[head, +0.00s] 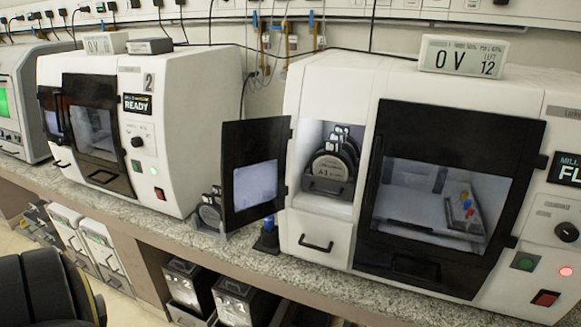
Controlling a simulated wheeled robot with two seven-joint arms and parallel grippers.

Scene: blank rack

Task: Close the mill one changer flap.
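The right-hand white mill (322,227), whose number is not readable here, has its changer flap (255,170) open. The flap is a black-framed panel with a pale window, hinged at the left edge of the changer opening and swung out to the left. Inside the lit opening stand several round black-and-grey blank holders (330,165), the front one marked A1. The mill's large black front door (450,150) appears shut, with a coloured part visible behind its window. Neither of my grippers is in view.
A second white mill (185,100), marked 2 and showing READY, stands to the left. Between the mills, round holders (211,208) and a small blue-black item (267,238) stand on the speckled counter (235,258), near the open flap. Dark bins (240,300) sit below.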

